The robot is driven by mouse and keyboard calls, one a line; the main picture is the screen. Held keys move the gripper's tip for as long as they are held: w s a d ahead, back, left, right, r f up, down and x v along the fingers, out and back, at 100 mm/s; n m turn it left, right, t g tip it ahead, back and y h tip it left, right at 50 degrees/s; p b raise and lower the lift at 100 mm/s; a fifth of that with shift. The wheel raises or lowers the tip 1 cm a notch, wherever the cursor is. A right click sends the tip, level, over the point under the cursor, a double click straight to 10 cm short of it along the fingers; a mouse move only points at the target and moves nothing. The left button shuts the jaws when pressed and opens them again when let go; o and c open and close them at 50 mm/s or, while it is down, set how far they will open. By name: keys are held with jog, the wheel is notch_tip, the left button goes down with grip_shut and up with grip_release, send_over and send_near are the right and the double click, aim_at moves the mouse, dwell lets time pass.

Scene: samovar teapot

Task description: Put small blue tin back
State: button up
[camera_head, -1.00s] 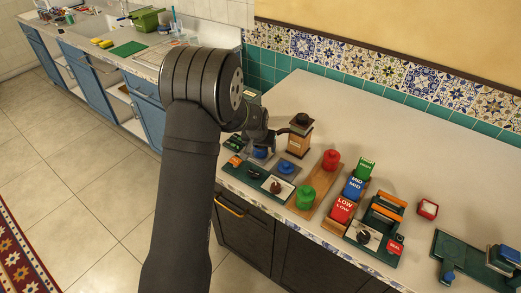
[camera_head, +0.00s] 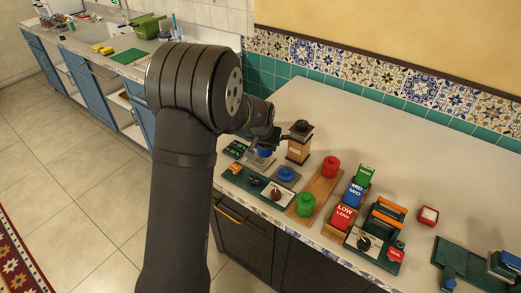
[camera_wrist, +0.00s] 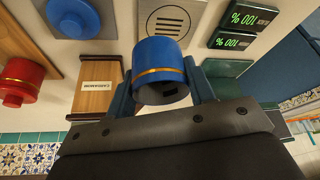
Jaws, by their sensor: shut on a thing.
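The small blue tin (camera_wrist: 158,58), with a gold band, is between the two fingers of my gripper (camera_wrist: 162,86) in the wrist view. My gripper is shut on it. In the head view the held tin (camera_head: 264,152) shows as a small blue patch below my gripper (camera_head: 268,143), left of the wooden box. A grey plate with dark slots (camera_wrist: 168,22) lies just beyond the tin. I cannot tell whether the tin touches it. A larger blue tin (camera_head: 285,173) stands on another grey plate, and also shows in the wrist view (camera_wrist: 72,18).
Red (camera_head: 331,165) and green (camera_head: 306,203) tins stand on a wooden board. Green displays (camera_wrist: 232,42) lie beside the slotted plate. LOW, MID and HIGH blocks (camera_head: 343,217) stand right.

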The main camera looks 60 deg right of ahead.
jog(key=s+r+m+g, duration=0.1)
jog(key=s+r+m, duration=0.15)
jog(key=s, duration=0.75)
jog(key=s+r+m, duration=0.1)
jog(key=s+r, duration=0.2)
jog(key=s, duration=0.7)
jog(key=shift+m+g, duration=0.3)
jog(key=shift+m, duration=0.15)
jog(key=f, duration=0.2)
jog(key=s+f, duration=0.1)
jog(key=f, duration=0.1)
jog(key=s+f, duration=0.1)
jog(key=f, duration=0.1)
jog(key=shift+a+f, duration=0.15)
jog(key=shift+f, duration=0.05)
jog(key=shift+h, duration=0.3)
jog(key=shift+f, duration=2.05)
jog(key=shift+f, duration=0.2)
jog(key=o, duration=1.1)
